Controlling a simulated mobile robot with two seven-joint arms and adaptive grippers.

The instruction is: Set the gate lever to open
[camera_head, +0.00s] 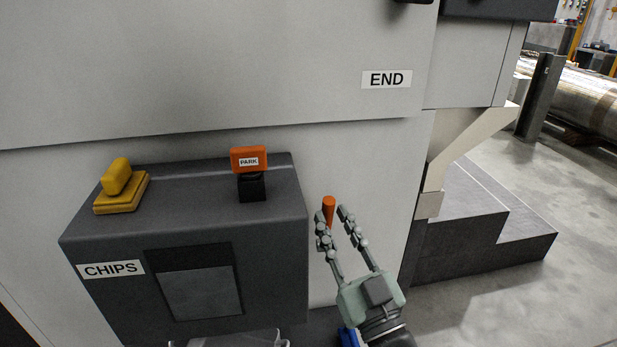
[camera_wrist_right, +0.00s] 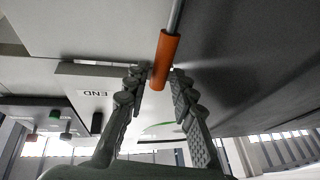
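The gate lever's orange handle (camera_head: 329,205) sticks up beside the right side of the dark CHIPS box (camera_head: 190,250). In the right wrist view the handle (camera_wrist_right: 163,62) sits on a thin grey rod. My right gripper (camera_head: 333,212) is open, with its fingertips at the handle. In the wrist view the two fingertips (camera_wrist_right: 158,76) lie on either side of the handle's end, with a gap visible on at least one side. I cannot tell whether a finger touches it. The lever's base and any open marking are hidden. My left gripper is not in view.
An orange PARK block (camera_head: 249,159) on a black stem and a yellow block (camera_head: 118,180) on a yellow base stand on the box. The pale machine panel with an END label (camera_head: 386,79) rises behind. Dark steps (camera_head: 470,220) and open floor lie at right.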

